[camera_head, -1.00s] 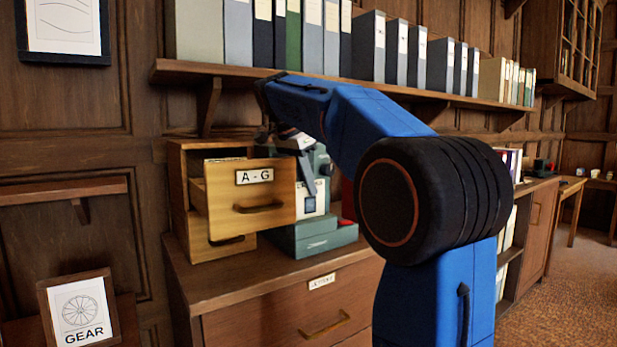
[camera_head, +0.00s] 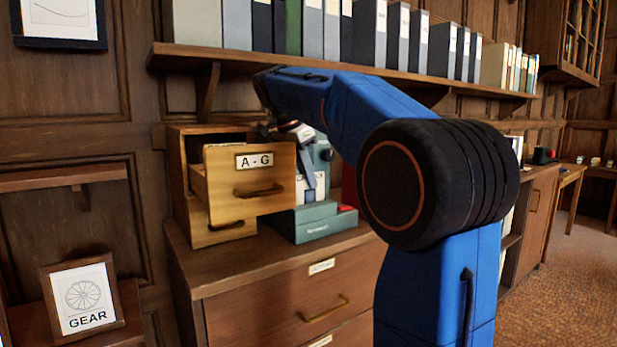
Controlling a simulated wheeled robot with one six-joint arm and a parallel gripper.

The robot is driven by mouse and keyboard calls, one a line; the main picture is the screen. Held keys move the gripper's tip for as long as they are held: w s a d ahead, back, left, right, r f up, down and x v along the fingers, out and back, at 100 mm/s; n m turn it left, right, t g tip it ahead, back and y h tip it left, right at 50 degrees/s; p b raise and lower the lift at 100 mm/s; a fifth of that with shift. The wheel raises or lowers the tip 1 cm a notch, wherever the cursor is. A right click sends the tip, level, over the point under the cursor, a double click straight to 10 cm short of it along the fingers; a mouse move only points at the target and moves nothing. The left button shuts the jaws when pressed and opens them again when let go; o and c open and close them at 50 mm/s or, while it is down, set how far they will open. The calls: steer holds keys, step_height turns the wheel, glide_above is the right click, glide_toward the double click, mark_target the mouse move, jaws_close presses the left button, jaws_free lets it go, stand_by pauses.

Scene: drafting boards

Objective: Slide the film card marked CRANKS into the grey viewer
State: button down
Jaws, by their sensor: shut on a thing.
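The grey-green viewer (camera_head: 320,222) stands on the cabinet top, with its upper part (camera_head: 322,155) behind my gripper. My gripper (camera_head: 309,188) points down in front of the viewer, just right of the open drawer front. It is shut on a small whitish film card (camera_head: 318,181), which shows only partly behind the finger. The card's marking is too small to read. I cannot tell whether the card touches the viewer or its slot. The slot itself is hidden.
A wooden card file (camera_head: 180,170) stands left of the viewer, its A-G drawer (camera_head: 275,192) pulled out close beside my gripper. A shelf (camera_head: 340,72) of binders runs above my arm. A framed GEAR picture (camera_head: 82,297) stands at lower left. The cabinet's front top (camera_head: 235,270) is clear.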

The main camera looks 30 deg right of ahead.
steer(key=shift+f, duration=0.6)
steer(key=c, duration=1.9)
jaws_free()
steer(key=shift+o, duration=0.2)
